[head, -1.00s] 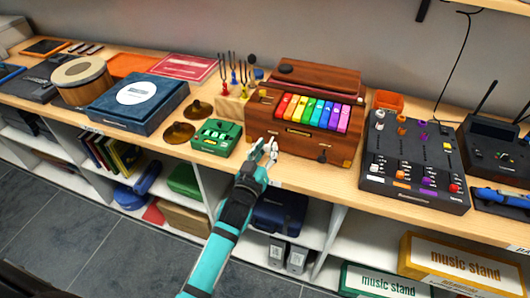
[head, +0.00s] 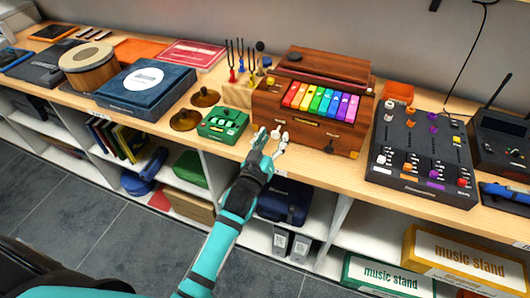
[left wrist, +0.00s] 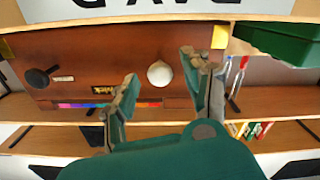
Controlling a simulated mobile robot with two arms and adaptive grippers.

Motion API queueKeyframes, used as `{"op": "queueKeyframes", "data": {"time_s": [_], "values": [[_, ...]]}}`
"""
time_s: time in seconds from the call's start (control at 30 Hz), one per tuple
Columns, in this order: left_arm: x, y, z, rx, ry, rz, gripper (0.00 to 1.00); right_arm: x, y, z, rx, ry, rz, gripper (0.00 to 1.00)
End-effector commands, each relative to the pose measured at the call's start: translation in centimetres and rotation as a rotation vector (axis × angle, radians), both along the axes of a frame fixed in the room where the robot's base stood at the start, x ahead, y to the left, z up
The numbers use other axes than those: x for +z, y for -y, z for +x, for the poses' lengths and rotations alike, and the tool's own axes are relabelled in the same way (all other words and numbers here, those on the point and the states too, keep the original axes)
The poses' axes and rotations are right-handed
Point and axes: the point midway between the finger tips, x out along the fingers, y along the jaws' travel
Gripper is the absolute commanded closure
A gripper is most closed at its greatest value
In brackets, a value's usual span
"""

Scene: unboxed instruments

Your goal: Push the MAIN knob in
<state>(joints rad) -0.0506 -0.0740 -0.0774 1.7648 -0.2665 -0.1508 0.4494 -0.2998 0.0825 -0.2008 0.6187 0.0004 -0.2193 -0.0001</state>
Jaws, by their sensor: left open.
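A wooden harmonium (head: 312,137) with coloured keys stands on the bench. A pale round knob (left wrist: 159,73) on its front panel shows in the left wrist view, between the finger lines of my left gripper (left wrist: 165,82). A dark knob (left wrist: 37,78) sits on the same panel, also seen in the head view (head: 330,148). A small brass plate (left wrist: 104,90) is between them; I cannot read which knob is MAIN. In the head view my left gripper (head: 272,142) is open and empty, close in front of the panel's left part. Contact is unclear. My right gripper is out of view.
A green pedal box (head: 223,124) and brass cymbals (head: 186,120) lie left of the harmonium. Tuning forks (head: 238,65) stand behind. A black mixer (head: 420,155) with coloured knobs is to the right. Shelves (head: 322,212) lie below the bench edge.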

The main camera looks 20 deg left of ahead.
Motion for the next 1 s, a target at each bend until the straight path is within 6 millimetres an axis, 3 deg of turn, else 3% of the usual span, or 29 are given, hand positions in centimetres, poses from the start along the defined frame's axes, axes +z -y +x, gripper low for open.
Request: {"op": "queueKeyframes", "data": {"time_s": [0.3,0.5,1.0], "values": [[-0.1,-0.2,-6.9,0.000,-0.003,0.000,0.51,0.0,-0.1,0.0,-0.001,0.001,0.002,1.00],[0.0,-0.3,-9.6,0.000,-0.001,0.000,0.51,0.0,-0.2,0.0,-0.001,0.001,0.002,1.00],[0.0,-0.4,-10.3,0.000,0.000,0.000,0.51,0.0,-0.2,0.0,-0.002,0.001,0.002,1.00]]}}
